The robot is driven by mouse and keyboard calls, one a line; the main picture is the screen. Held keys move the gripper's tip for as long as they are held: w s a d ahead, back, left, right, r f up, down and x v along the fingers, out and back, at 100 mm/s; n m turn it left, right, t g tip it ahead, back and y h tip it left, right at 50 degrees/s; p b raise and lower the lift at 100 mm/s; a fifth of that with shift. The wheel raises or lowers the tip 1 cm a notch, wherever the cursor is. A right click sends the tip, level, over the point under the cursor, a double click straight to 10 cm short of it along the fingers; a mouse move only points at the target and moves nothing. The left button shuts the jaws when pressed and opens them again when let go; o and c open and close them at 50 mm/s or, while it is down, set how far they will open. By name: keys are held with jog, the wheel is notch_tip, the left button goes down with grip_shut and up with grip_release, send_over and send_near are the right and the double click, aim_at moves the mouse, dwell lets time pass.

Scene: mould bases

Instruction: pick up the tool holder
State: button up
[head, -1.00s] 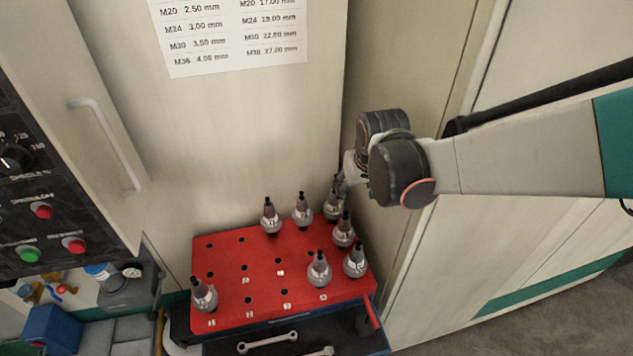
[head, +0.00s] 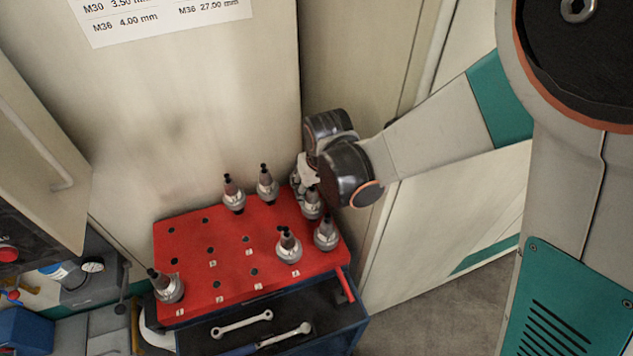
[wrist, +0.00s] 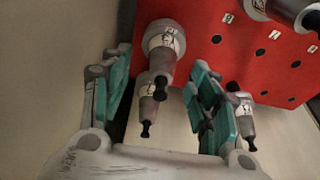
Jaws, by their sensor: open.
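A tool holder (wrist: 164,45), a grey metal cone with a pale collar and black tip, stands in the back right of the red rack (head: 190,240). In the wrist view it lies between the teal-padded fingers of my gripper (wrist: 160,68). The fingers are apart on either side of it, and I see no clear contact. A holder (wrist: 243,115) also shows close beside the right finger.
More tool holders stand in the rack, at the back (head: 266,186), front right (head: 325,235) and front left (head: 168,287). An open drawer (head: 335,325) with wrenches lies below. Cabinet walls rise behind and right of the rack. Several rack holes are empty.

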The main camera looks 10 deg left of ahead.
aim_at(312, 196)
jog(key=b+x, duration=0.2)
jog(key=x, duration=0.3)
jog(key=shift+s+a, duration=0.1)
jog(key=shift+s, duration=0.05)
grip_shut()
